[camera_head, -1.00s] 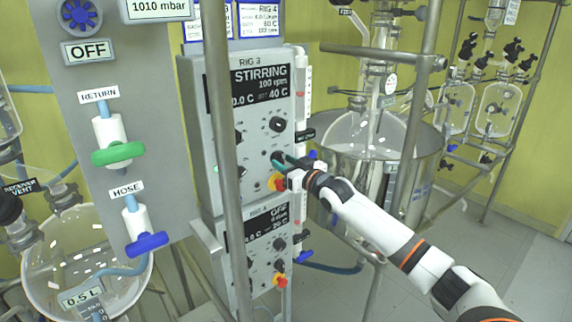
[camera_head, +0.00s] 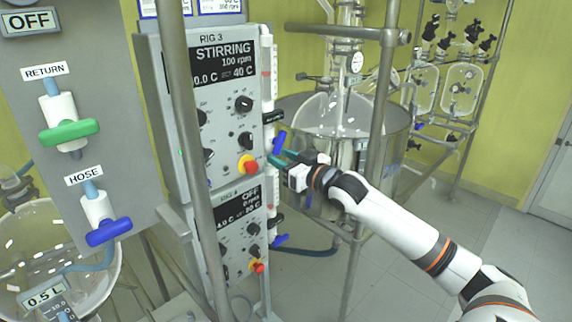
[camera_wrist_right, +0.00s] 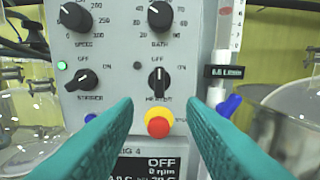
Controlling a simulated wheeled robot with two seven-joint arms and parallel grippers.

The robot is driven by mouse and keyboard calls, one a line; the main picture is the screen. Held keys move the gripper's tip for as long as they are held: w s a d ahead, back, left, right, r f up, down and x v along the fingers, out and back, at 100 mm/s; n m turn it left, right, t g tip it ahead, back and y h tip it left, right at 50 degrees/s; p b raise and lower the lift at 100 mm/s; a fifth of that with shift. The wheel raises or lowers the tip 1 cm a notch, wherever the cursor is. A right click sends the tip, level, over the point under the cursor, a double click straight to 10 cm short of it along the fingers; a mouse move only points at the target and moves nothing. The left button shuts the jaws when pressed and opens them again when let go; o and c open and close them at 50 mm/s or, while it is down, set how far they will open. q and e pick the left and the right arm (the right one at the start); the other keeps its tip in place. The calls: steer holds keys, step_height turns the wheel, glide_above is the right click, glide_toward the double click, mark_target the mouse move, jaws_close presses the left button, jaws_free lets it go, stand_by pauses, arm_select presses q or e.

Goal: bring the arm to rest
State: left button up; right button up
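My right gripper (camera_head: 280,161) is in front of the RIG 3 control box (camera_head: 160,120), just right of its red emergency button (camera_head: 247,166). In the right wrist view its two teal fingers (camera_wrist_right: 164,125) are spread apart with nothing between them. Beyond them show the heater knob (camera_wrist_right: 159,84), the stirrer knob (camera_wrist_right: 84,82) and the red button with a yellow collar (camera_wrist_right: 158,123). The fingers look apart from the panel. The RIG 3 display reads STIRRING, 100 rpm, 40 C. My left gripper is not in view.
A metal post (camera_head: 190,150) stands in front of the box and another (camera_head: 375,130) behind my right arm. A steel vessel (camera_head: 295,115) with glassware stands behind. A panel with a green valve handle (camera_head: 70,132) and blue handle (camera_head: 108,231) is at left. Floor is clear at right.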

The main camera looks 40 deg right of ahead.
steer(key=shift+s, duration=0.55)
steer(key=s+d+f+m+g+h, duration=0.1)
steer(key=d+f+g+h, duration=0.15)
steer(key=f, duration=1.05)
steer(key=s+d+f+m+g+h, duration=0.15)
steer(key=d+f, duration=0.25)
steer(key=f, duration=0.9)
steer(key=s+a+f+g, duration=0.2)
steer(key=s+f, duration=0.3)
steer(key=f, duration=0.6)
steer(key=s+a+f+g, duration=0.25)
steer(key=s+f, duration=0.25)
steer(key=f, duration=0.6)
steer(key=s+a+f+n+g+y, duration=0.15)
steer(key=s+a+f, duration=0.25)
steer(key=s+f, duration=0.45)
steer(key=s+a+f+g, duration=0.3)
steer(key=s+a+f, duration=0.2)
steer(key=s+f, duration=0.35)
steer(key=s+a+f+n+g, duration=0.1)
steer(key=s+a+f+g, duration=0.1)
steer(key=s+a, duration=0.4)
steer(key=s+a+f+n+g+y, duration=0.1)
steer(key=s+a+f, duration=0.4)
steer(key=s, duration=0.8)
steer(key=shift+s+a+n+g, duration=0.25)
steer(key=shift+a+g, duration=0.25)
steer(key=shift+a, duration=0.6)
